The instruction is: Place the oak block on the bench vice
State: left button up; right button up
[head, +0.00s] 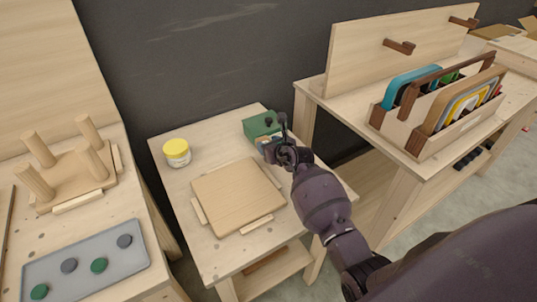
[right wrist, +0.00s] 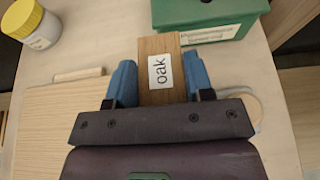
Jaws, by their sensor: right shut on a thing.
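The oak block (right wrist: 160,44) is a brown wooden piece with a white label reading "oak". My right gripper (right wrist: 158,80) is shut on it, with a blue finger at each side. In the head view my right gripper (head: 270,145) is over the back right of the middle table, and the block is mostly hidden by it. A green box-shaped thing (head: 258,123) with a dark knob stands just behind the gripper. It shows in the right wrist view (right wrist: 212,16) with a white label. I cannot tell whether it is the bench vice. My left gripper is not in view.
A square wooden board (head: 238,195) and a yellow-lidded jar (head: 176,152) are on the middle table. The left table holds a pegged board (head: 70,178) and a grey tray (head: 75,262) with discs. A wooden caddy (head: 425,140) stands on the right bench.

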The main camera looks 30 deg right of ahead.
jog(key=shift+f+b, duration=0.55)
jog(key=shift+f, duration=1.5)
jog(key=o, duration=0.6)
jog(key=shift+o, duration=0.3)
jog(key=shift+r, duration=0.15)
